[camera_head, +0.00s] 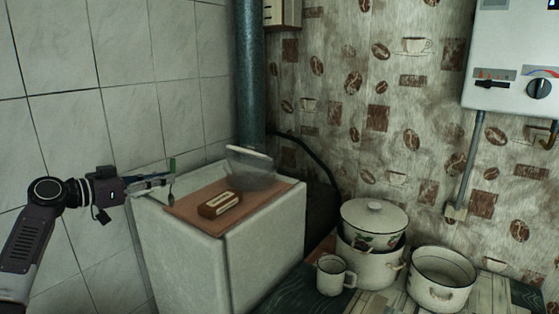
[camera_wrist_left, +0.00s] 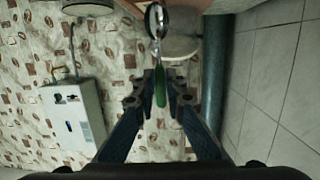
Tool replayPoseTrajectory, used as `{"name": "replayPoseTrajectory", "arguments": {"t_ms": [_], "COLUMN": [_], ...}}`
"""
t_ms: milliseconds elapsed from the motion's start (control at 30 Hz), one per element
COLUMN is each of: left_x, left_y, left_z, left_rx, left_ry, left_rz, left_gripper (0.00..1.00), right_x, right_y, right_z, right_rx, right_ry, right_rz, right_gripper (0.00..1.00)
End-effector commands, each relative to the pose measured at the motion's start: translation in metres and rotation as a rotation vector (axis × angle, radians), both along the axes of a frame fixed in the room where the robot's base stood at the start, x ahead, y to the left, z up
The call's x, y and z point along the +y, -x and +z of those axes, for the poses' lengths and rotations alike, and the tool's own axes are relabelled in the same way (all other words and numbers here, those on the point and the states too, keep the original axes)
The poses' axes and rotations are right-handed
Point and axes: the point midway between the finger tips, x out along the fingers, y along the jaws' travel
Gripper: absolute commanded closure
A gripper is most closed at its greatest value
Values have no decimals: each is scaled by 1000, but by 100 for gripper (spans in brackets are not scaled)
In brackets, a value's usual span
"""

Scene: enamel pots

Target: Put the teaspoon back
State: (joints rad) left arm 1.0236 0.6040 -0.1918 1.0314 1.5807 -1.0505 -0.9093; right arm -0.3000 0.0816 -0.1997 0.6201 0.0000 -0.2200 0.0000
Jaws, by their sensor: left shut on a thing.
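My left gripper (camera_head: 166,181) comes in from the left in the head view, at the left edge of a white cabinet. It is shut on the teaspoon (camera_head: 171,197), which hangs about upright with its green handle end up and its bowl down. In the left wrist view, the teaspoon's green handle (camera_wrist_left: 160,86) lies between the fingertips (camera_wrist_left: 160,77) and its shiny bowl (camera_wrist_left: 155,20) points to the picture's top. My right gripper is not in view.
The white cabinet (camera_head: 180,259) bears a reddish-brown board (camera_head: 187,209), a brown block with pale bands (camera_head: 220,205) and a translucent container (camera_head: 251,172). A mug (camera_head: 331,277), a lidded pot (camera_head: 371,267) and an open pot (camera_head: 442,292) stand lower right. A pipe (camera_head: 250,75) rises behind.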

Motion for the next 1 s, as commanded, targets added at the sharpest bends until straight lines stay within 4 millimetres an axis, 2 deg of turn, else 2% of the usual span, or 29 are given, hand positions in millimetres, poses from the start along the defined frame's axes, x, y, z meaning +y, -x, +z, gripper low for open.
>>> {"name": "replayPoseTrajectory", "arguments": {"t_ms": [100, 133, 367, 567, 767, 1000], "left_x": [1, -1, -5, -9, -19, -33], "left_y": [3, 6, 23, 46, 86, 145], "left_z": [20, 9, -16, -43, -81, -121], "left_rx": [-2, 5, 4, 5, 6, 5], "left_ry": [-2, -1, 0, 0, 1, 1], "left_rz": [-12, -15, -21, -30, -47, -75], "left_gripper": [100, 100, 100, 100, 100, 100], "right_x": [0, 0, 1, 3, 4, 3], "right_y": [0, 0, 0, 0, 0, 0], "right_z": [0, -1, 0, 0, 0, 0], "right_rx": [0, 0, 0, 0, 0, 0], "right_ry": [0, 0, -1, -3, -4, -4], "right_rz": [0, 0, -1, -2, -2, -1], "right_gripper": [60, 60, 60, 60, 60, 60]}}
